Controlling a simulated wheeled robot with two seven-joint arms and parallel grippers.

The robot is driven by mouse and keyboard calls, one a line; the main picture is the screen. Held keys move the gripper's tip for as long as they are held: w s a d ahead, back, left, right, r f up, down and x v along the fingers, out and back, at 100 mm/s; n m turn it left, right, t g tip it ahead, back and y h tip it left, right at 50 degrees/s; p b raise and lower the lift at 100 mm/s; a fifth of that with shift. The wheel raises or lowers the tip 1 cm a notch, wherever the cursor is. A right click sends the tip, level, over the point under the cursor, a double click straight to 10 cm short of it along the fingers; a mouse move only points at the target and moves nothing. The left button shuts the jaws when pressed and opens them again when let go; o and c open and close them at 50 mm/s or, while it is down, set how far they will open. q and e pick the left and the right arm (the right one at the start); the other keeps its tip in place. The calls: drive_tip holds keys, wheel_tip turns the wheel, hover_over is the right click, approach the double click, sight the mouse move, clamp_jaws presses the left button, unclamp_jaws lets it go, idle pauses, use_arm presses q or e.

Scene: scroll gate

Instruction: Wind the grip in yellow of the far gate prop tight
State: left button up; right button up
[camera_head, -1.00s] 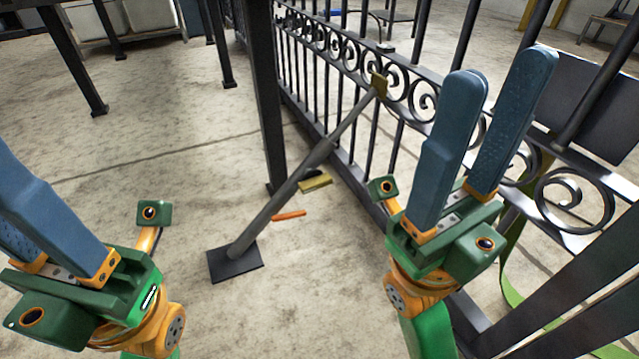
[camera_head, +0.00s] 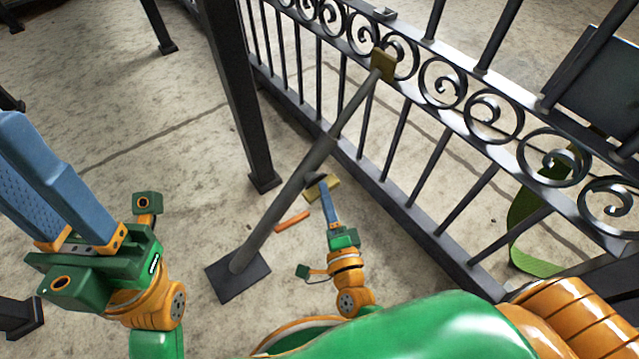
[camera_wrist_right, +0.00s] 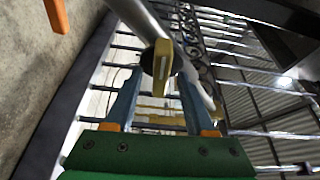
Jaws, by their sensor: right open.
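The far gate prop (camera_head: 287,203) is a grey slanted strut from a dark floor plate (camera_head: 238,277) up to a brass-coloured bracket (camera_head: 383,65) on the gate. Its yellow grip (camera_head: 331,186) sits low beside a black knob and is partly hidden by my right gripper (camera_head: 325,186). In the right wrist view the yellow grip (camera_wrist_right: 162,62) lies between and just beyond the open fingertips (camera_wrist_right: 158,88); contact cannot be told. My left gripper (camera_head: 22,150) is at the left, away from the prop, its fingers apart and empty, tips partly out of frame.
The black scrollwork gate (camera_head: 440,85) runs along the right behind the prop. A dark post (camera_head: 240,100) stands left of it. An orange bar (camera_head: 292,221) shows near the strut's lower part. A green strap (camera_head: 535,225) lies beyond the gate.

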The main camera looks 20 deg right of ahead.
drive_tip(key=shift+w+f, duration=0.1)
drive_tip(key=shift+w, duration=1.15)
drive_tip(key=shift+r, duration=0.2)
clamp_jaws()
